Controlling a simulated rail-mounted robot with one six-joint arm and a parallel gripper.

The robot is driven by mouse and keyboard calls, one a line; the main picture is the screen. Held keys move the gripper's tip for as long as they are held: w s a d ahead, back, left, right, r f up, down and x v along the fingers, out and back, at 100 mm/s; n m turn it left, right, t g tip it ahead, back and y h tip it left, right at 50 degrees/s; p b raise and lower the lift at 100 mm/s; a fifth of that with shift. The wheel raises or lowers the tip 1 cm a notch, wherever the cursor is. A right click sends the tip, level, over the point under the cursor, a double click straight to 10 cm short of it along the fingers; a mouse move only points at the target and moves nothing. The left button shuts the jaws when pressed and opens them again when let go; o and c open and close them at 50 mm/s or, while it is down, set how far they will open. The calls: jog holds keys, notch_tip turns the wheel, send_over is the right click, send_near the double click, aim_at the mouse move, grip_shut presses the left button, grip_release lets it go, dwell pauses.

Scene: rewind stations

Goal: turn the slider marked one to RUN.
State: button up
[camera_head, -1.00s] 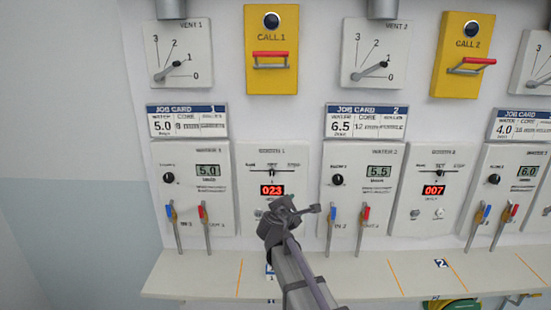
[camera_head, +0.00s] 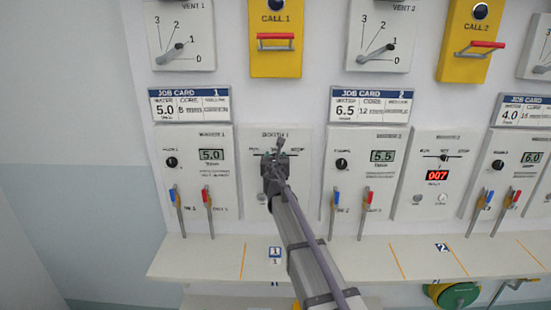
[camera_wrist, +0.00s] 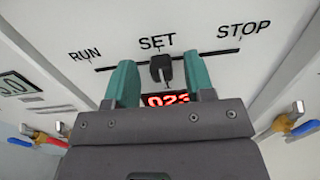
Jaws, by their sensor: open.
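The slider marked one is a black knob (camera_wrist: 161,68) on a dark horizontal track, seen in the wrist view below the word SET. RUN is printed at the left end of the track and STOP at the right end. The panel of station one (camera_head: 309,150) shows in the head view, with its slider mostly hidden behind my arm. My gripper (camera_wrist: 160,75) is open, its two green fingers on either side of the knob with gaps visible. It also shows in the head view (camera_head: 276,150) in front of the panel. Whether the fingertips reach the knob's depth is unclear.
A red display (camera_wrist: 165,99) sits just below the slider, partly hidden by my gripper. Blue and red levers (camera_head: 207,200) stand to the left, with others to the right (camera_head: 367,200). A shelf (camera_head: 200,258) runs below the panels. The yellow CALL 1 box (camera_head: 276,62) is above.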

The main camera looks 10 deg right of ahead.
jog(key=shift+w+d, duration=0.1)
jog(key=shift+w, duration=0.15)
grip_shut()
dwell(0.3)
